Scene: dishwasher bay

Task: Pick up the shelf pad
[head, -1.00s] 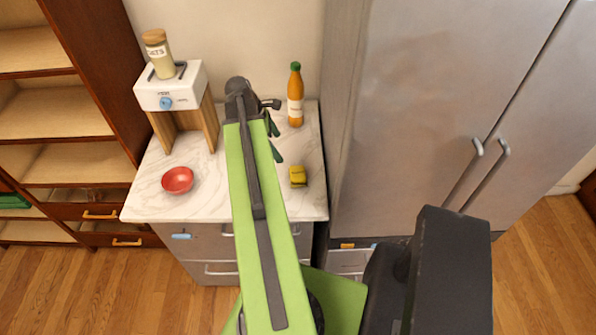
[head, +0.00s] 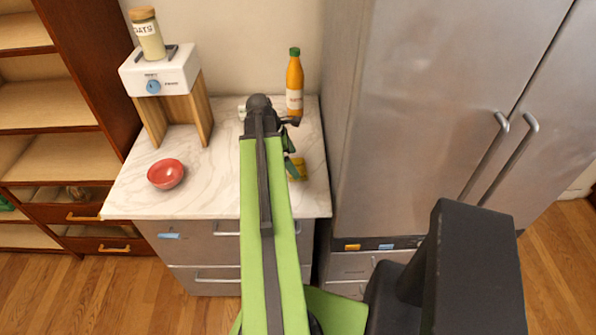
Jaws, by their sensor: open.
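A small yellow pad-like block (head: 299,170) lies on the marble counter (head: 222,190) near its right edge; it is the likeliest match for the shelf pad, but I cannot tell for sure. My gripper (head: 291,160) has dark green fingers and is open. It is at the left side of the yellow block and partly covers it in the head view. I cannot tell its height above the block or whether they touch. My green arm hides the middle of the counter.
An orange bottle (head: 295,84) stands behind the block. A red bowl (head: 166,174) and a white-topped stand (head: 160,72) with an oats jar (head: 148,36) are at the left. A steel fridge (head: 425,120) borders the counter's right side. Open shelves (head: 50,105) stand at far left.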

